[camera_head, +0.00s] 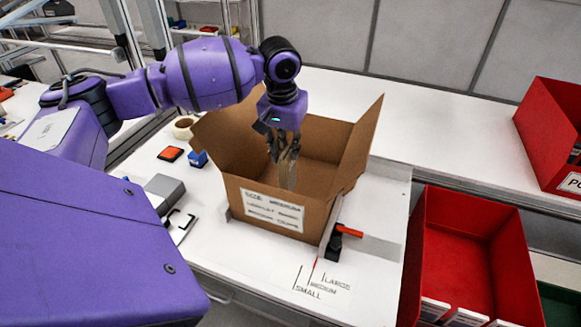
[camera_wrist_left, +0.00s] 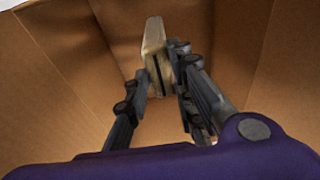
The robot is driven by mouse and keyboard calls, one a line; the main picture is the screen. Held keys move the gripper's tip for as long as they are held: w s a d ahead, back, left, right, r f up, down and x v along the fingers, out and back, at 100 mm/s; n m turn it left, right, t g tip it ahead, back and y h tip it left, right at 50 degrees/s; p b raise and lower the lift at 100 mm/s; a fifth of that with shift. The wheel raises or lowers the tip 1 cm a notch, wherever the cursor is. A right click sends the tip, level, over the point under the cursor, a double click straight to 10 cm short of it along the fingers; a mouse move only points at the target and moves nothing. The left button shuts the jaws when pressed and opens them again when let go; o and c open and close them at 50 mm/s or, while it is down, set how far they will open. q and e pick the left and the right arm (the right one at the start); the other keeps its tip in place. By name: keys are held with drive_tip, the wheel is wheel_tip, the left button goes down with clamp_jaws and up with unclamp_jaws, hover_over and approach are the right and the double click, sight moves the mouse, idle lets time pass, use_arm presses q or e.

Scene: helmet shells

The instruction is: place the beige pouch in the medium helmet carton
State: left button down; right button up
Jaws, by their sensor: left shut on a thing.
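The medium carton (camera_head: 322,214) stands open on the white table, its flaps up and a label on its front. My left gripper (camera_head: 284,150) is inside the carton's opening, pointing down. It is shut on the beige pouch (camera_head: 287,173), which hangs within the carton walls. In the left wrist view the beige pouch (camera_wrist_left: 154,55) sits between the fingers of my left gripper (camera_wrist_left: 160,85), with brown carton walls (camera_wrist_left: 65,60) around. Whether the pouch touches the carton floor I cannot tell. My right gripper is not in view.
A red bin (camera_head: 468,235) stands right of the carton, and another red bin (camera_head: 550,130) is at the far right. A black and orange clamp (camera_head: 337,243) is by the carton's front right. A tape roll (camera_head: 183,128) and a blue block (camera_head: 198,159) lie to the left.

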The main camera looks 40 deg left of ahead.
use_arm(q)
drive_tip(key=shift+w+f, duration=0.1)
drive_tip(key=shift+f, duration=2.6)
drive_tip(key=c, duration=1.5)
unclamp_jaws()
drive_tip(key=shift+f, duration=0.15)
drive_tip(key=r, duration=0.4)
drive_tip(key=s+r, duration=0.1)
drive_tip(key=r, duration=0.3)
drive_tip(key=s+r, duration=0.1)
drive_tip(key=r, duration=0.3)
drive_tip(key=shift+d+r+p, duration=0.1)
drive_tip(key=shift+d+p, duration=0.15)
drive_tip(key=shift+p, duration=0.05)
